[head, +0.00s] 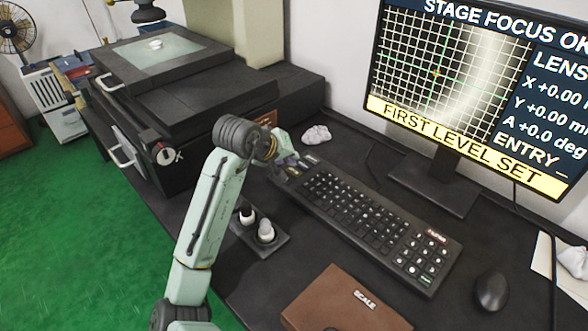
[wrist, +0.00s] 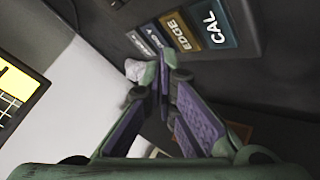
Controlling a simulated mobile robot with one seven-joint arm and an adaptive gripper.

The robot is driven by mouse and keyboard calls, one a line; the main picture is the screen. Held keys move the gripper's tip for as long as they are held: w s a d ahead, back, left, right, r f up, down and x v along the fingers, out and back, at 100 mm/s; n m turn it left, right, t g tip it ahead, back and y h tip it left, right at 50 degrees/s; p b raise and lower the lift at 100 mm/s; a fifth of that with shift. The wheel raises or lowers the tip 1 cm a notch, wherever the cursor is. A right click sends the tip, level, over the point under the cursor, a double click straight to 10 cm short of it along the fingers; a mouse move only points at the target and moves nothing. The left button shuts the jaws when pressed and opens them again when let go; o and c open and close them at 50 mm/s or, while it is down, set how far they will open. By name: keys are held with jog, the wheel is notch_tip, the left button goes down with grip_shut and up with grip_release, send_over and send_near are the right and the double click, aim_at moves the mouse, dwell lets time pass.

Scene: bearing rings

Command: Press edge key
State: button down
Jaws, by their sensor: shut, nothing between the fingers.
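The EDGE key (wrist: 179,32) is a brown-gold key in a row of labelled keys in the wrist view. It lies between the blue CAL key (wrist: 214,24) and a dark blue key (wrist: 160,39) whose label is only partly readable. My gripper (wrist: 164,72) is shut and empty, its fingertips just below the row in the picture. I cannot tell whether they touch anything. In the head view my gripper (head: 290,160) is at the far left end of the black keyboard (head: 365,215), and the EDGE label cannot be read there.
The monitor (head: 470,90) reads "FIRST LEVEL SET" and "ENTRY". A crumpled white piece (head: 316,134) lies behind the keyboard. A small black tray (head: 262,245) with two knobbed items, a brown SCALE case (head: 345,303) and a mouse (head: 491,290) stand in front and right. A dark machine (head: 170,100) stands left.

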aim_at(291, 170)
jog(key=shift+r+p, duration=1.8)
jog(key=shift+r, duration=0.4)
